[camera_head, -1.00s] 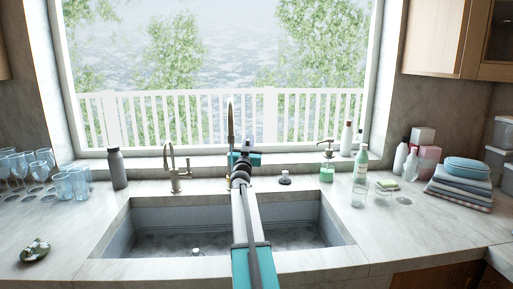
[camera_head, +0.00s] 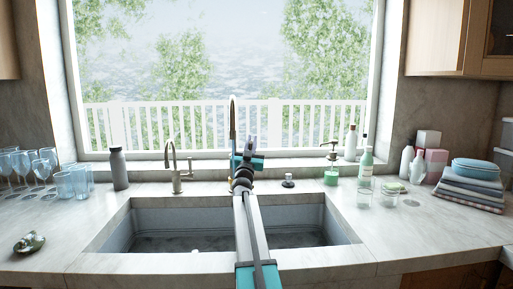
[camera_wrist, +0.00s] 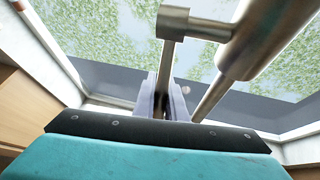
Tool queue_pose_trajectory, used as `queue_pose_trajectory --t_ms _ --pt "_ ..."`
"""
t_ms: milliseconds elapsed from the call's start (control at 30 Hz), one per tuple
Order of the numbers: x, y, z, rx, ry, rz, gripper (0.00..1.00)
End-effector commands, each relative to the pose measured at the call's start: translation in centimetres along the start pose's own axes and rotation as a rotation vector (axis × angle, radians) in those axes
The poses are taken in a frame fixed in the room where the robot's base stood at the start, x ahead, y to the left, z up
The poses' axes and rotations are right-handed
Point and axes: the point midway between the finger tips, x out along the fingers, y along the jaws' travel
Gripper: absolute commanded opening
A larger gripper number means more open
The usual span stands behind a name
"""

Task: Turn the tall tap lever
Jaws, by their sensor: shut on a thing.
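The tall tap (camera_head: 232,118) is a slim brass-coloured spout behind the sink, partly hidden low down by my arm. In the wrist view its thick metal body (camera_wrist: 262,38) enters from the upper right. The tall tap's lever (camera_wrist: 170,45) joins that body by a short side bar and runs down between my fingers. My gripper (camera_wrist: 164,95) is shut on the lever, with one pale finger on each side. In the head view my gripper (camera_head: 249,146) is just right of the tall tap; its contact there is hard to make out.
A shorter tap (camera_head: 176,168) stands to the left, with a grey bottle (camera_head: 118,168) beyond it. A green soap dispenser (camera_head: 332,172) and a dark stopper (camera_head: 288,181) stand to the right. The sink (camera_head: 180,225) is below my arm. Glasses (camera_head: 72,182) are at far left, folded towels (camera_head: 468,190) at far right.

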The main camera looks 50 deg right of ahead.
Motion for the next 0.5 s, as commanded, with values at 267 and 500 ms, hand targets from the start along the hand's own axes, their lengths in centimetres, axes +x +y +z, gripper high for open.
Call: queue_pose_trajectory --t_ms 267,500 --pt "-0.38 -0.96 -0.04 0.007 0.013 -0.008 0.0" --pt "-0.45 -1.12 -0.07 0.008 0.013 -0.009 0.0"
